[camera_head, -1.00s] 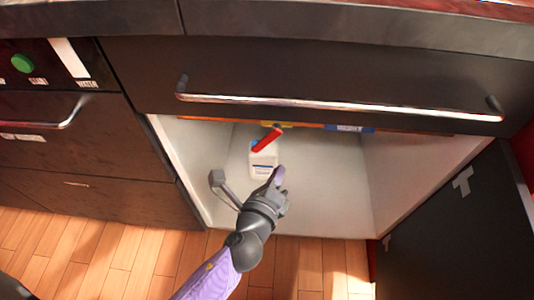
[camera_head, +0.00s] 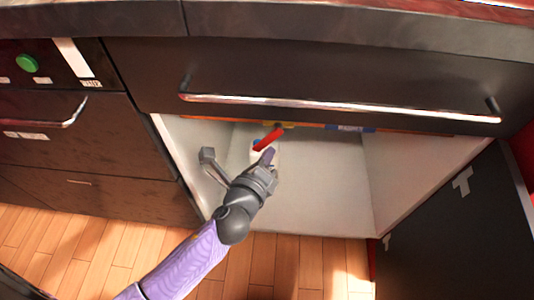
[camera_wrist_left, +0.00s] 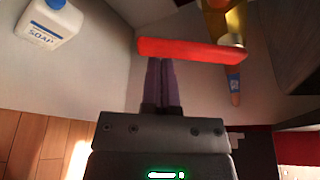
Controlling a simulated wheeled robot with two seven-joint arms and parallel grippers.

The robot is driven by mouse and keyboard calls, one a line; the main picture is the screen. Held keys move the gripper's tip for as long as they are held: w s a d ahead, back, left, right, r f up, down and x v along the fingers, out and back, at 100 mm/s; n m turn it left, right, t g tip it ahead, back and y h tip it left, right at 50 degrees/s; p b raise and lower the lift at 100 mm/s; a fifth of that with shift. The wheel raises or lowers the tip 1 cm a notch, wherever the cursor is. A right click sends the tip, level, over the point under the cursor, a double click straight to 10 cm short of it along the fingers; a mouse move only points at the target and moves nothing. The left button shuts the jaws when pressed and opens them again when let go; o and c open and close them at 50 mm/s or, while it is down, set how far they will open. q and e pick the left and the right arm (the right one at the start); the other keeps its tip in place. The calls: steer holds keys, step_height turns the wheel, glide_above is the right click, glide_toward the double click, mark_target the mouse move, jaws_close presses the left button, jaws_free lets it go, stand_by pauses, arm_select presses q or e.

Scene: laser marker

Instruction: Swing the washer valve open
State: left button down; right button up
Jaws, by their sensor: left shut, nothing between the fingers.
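The washer valve's red lever handle (camera_head: 269,139) is inside the open cabinet under the drawer, slanting up to the right. In the left wrist view the lever (camera_wrist_left: 190,50) lies nearly level across the picture, with a yellow fitting (camera_wrist_left: 228,42) at its right end. My left gripper (camera_head: 268,156) reaches into the cabinet just below the lever. In the left wrist view its closed purple fingers (camera_wrist_left: 162,62) end at the lever's lower edge, left of the lever's middle. I cannot tell whether they touch it. Nothing is between the fingers. My right gripper is not in view.
A white soap bottle (camera_wrist_left: 48,22) stands in the cabinet, mostly hidden behind my gripper in the head view. A drawer handle (camera_head: 340,107) runs above the opening. An open dark door (camera_head: 455,235) stands at the right. The cabinet floor (camera_head: 320,205) is clear right of my arm.

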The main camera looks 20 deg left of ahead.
mark_target(253, 149)
arm_select(q)
steer(key=shift+a+r+p, duration=0.15)
steer(key=shift+r+p, duration=0.05)
steer(key=shift+p, duration=0.1)
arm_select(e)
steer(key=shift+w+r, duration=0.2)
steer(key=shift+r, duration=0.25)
arm_select(q)
steer(key=shift+m+p, duration=0.3)
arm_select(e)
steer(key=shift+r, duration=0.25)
